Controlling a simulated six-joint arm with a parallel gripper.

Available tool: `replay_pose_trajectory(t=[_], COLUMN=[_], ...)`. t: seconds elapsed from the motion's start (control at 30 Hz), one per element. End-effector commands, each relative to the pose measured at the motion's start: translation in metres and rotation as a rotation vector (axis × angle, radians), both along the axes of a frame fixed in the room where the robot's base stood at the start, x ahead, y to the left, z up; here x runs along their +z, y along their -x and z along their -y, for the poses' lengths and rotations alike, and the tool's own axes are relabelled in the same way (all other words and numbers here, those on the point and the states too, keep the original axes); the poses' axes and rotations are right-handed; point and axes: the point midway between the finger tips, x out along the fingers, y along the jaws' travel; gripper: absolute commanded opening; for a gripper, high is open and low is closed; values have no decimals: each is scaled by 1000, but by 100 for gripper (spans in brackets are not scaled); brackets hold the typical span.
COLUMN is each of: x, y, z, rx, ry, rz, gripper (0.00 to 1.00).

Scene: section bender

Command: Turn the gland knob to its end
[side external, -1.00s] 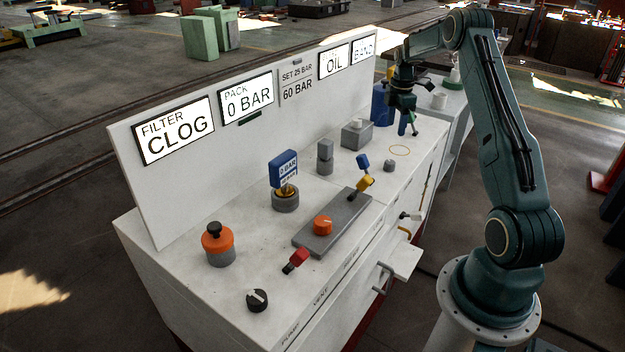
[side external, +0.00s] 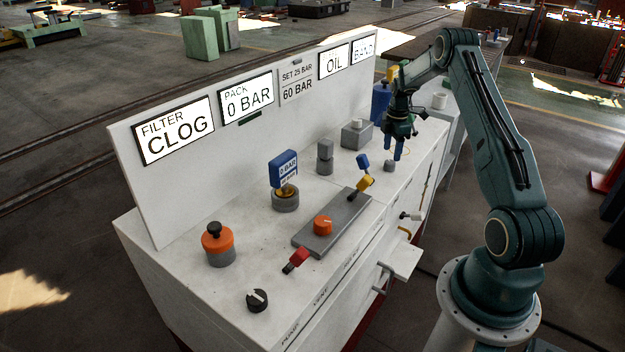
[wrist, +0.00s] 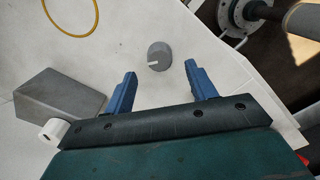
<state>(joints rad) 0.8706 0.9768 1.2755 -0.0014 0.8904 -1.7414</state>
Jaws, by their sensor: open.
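The small grey knob (wrist: 159,56) below my gripper, which looks to be the gland knob, is round with a white pointer line on its top. In the side view it (side external: 389,166) stands on the white bench top near the front edge. My gripper (side external: 394,157) is above it with its blue fingers pointing down. In the wrist view my gripper (wrist: 160,69) is open and empty, and the knob lies just beyond the gap between the fingertips. The fingers look clear of the knob.
A grey block (side external: 357,133) stands behind and left. A yellow ring (wrist: 96,15) lies on the bench. A sign panel (side external: 250,125) runs along the back.

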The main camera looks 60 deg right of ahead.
Motion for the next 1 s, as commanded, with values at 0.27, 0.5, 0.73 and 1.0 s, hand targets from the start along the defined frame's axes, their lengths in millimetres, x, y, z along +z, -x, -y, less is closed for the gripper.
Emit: replay_pose_trajectory(t=[0.27, 0.5, 0.73, 1.0], x=[-36, -47, -47, -47], y=[0, 0, 0, 0], z=[0, 0, 0, 0], rx=[0, 0, -1, 0], ry=[-1, 1, 1, 1], rz=[0, 2, 1, 1], gripper=[56, 56, 56, 12])
